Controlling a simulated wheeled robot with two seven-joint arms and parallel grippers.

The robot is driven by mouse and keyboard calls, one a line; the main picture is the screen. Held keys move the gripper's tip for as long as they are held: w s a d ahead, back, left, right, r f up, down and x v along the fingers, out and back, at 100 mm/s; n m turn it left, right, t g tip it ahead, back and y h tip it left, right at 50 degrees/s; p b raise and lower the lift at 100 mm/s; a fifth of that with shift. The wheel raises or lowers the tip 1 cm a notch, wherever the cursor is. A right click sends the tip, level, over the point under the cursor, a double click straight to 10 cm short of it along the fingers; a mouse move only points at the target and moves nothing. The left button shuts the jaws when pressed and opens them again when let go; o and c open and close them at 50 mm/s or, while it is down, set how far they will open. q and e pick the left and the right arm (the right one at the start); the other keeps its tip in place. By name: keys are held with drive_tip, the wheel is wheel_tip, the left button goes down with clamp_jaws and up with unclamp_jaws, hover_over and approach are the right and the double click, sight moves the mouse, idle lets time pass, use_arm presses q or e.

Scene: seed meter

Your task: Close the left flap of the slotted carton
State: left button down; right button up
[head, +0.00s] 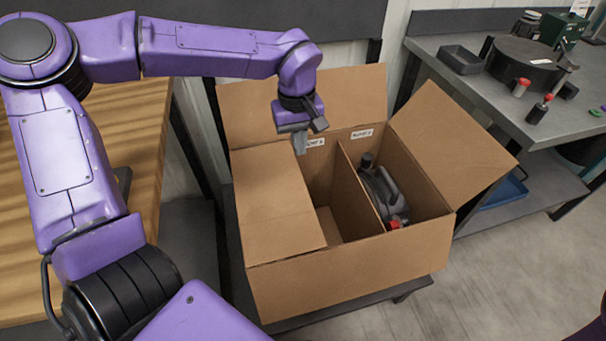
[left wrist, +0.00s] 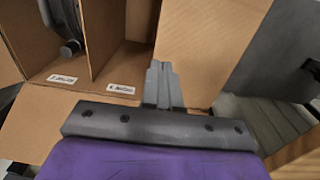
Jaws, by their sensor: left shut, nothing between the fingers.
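The brown slotted carton (head: 350,260) stands open-topped on a dark low stand. Its left flap (head: 275,195) is folded inward over the left part of the opening and looks roughly level; it also shows in the left wrist view (left wrist: 205,45). My left gripper (head: 301,150) is shut and empty, pointing down at the far inner corner of this flap. In the left wrist view its fingertips (left wrist: 160,70) overlap the flap's edge; I cannot tell whether they touch it. My right gripper is not in view.
The right flap (head: 455,130) leans outward and the back flap (head: 350,95) stands up. A divider (head: 358,185) splits the carton; a dark grey part with a red cap (head: 380,190) lies in the right compartment. A grey workbench (head: 480,90) with tools stands at right, a wooden table (head: 150,140) at left.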

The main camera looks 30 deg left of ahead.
sight(301, 182)
use_arm(q)
wheel_tip(301, 182, down, 10)
drive_tip(key=shift+w+d+f+b, duration=0.1)
drive_tip(key=shift+f+b, duration=0.1)
drive_tip(key=shift+b, duration=0.7)
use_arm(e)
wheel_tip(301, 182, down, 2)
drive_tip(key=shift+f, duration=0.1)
